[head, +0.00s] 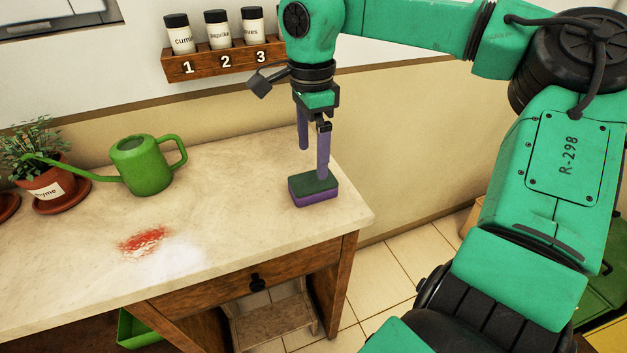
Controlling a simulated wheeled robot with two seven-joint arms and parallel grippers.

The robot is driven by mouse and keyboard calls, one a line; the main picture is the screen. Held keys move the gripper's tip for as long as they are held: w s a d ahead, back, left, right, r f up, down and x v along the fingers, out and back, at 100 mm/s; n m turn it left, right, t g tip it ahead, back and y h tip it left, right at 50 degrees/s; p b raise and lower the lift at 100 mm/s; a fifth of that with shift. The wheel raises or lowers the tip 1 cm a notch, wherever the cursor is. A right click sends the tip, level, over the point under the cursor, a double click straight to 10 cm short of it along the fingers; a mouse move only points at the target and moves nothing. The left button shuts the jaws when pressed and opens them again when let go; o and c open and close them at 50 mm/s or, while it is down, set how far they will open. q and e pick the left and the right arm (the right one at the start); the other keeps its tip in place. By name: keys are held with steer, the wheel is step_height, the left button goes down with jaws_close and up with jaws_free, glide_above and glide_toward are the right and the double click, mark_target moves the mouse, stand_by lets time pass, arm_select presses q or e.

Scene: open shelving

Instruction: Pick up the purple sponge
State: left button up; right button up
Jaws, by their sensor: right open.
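The purple sponge (315,197) lies flat on the countertop near its right end. It has a dark green top layer and a purple lower part. My right gripper (312,162) hangs over the sponge, pointing down, with its two purple fingers apart and nothing between them. The nearer finger overlaps the sponge's top edge in the picture; I cannot tell whether it touches. The other finger ends higher in the picture, behind the sponge. My left gripper is not in view.
A green watering can (146,165) and a potted thyme plant (45,183) stand at the left. A red stain (144,241) marks the pale countertop (235,225). A wooden spice rack (222,62) with labelled jars is on the wall behind. The counter around the sponge is clear.

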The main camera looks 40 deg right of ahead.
mark_target(313, 180)
step_height(313, 180, down, 8)
steer(key=shift+s+r, duration=0.1)
steer(key=shift+r, duration=0.15)
steer(key=c, duration=1.2)
steer(key=shift+c, duration=0.2)
steer(key=shift+r, duration=0.15)
step_height(313, 180, up, 20)
steer(key=p, duration=0.2)
